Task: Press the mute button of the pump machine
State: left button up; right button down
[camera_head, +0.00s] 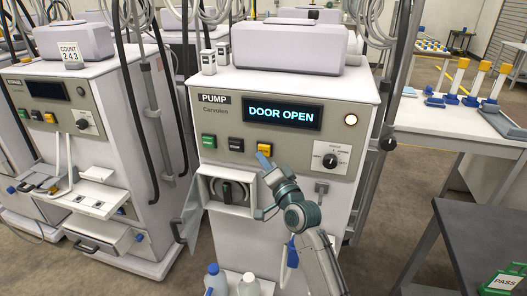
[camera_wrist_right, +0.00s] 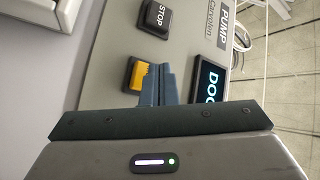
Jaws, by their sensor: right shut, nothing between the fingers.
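The pump machine (camera_head: 225,105) stands in the middle of the head view, its display (camera_head: 282,114) reading DOOR OPEN. Its panel has a green button, a black button (camera_head: 236,145) and a yellow button (camera_head: 265,148); the yellow one's label is not readable. In the right wrist view the black button (camera_wrist_right: 157,17) reads STOP and the yellow button (camera_wrist_right: 133,74) is partly hidden by my fingers. My right gripper (camera_head: 264,161) is shut and empty, its tips at the yellow button; I cannot tell whether they touch it. The same fingers show in the wrist view (camera_wrist_right: 158,80). My left gripper is not in view.
The pump's small door (camera_head: 190,212) hangs open below the panel, left of my right arm. A round knob (camera_head: 330,160) and a lit lamp (camera_head: 351,120) are on the panel's right. Another machine (camera_head: 105,130) stands left, and a dark table (camera_head: 480,235) right.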

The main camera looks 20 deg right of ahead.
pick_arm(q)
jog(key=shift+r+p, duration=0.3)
pick_arm(e)
jog(key=s+a, duration=0.1)
jog(key=s, duration=0.1)
jog(key=s+a, duration=0.1)
jog(key=s, duration=0.1)
jog(key=shift+a, duration=0.4)
dwell(0.3)
